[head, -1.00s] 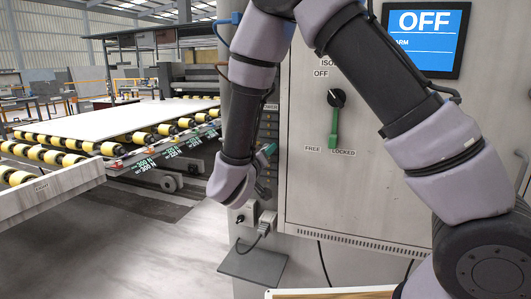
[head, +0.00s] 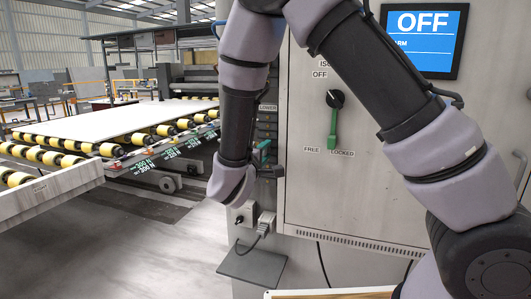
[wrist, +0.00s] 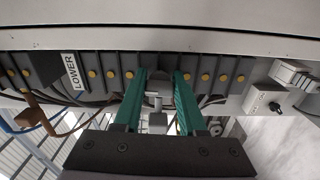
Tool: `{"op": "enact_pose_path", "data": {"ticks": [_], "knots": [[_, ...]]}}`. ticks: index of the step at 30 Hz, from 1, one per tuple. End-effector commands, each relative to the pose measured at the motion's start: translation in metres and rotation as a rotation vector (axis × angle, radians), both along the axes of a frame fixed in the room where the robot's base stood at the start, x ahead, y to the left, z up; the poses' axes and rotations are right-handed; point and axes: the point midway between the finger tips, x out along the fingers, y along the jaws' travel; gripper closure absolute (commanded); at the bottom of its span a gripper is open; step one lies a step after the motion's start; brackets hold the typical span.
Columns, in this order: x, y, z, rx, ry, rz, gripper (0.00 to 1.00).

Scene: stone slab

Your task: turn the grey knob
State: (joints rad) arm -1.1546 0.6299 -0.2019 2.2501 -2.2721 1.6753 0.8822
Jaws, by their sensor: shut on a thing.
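My gripper (wrist: 158,100) has two teal fingers, shut on the grey knob (wrist: 159,82) in the wrist view. In the head view my gripper (head: 263,150) is at that dark strip (head: 268,128) on the left side of the cabinet. The wrist hides part of it, and the knob cannot be made out there.
The grey cabinet (head: 300,195) carries a black switch with a green lever (head: 333,122) and a screen (head: 427,38) reading OFF. A LOWER label (wrist: 70,72) is beside the strip. A plug (head: 265,226) and small shelf (head: 253,266) are below. A roller conveyor (head: 110,130) stands left.

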Motion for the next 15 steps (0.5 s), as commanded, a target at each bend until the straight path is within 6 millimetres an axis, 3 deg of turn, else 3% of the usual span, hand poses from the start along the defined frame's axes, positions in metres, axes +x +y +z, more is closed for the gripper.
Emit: {"op": "enact_pose_path", "data": {"ticks": [15], "knots": [[-0.0009, 0.0013, 0.0013, -0.461, 0.169, 0.003, 1.00]]}}
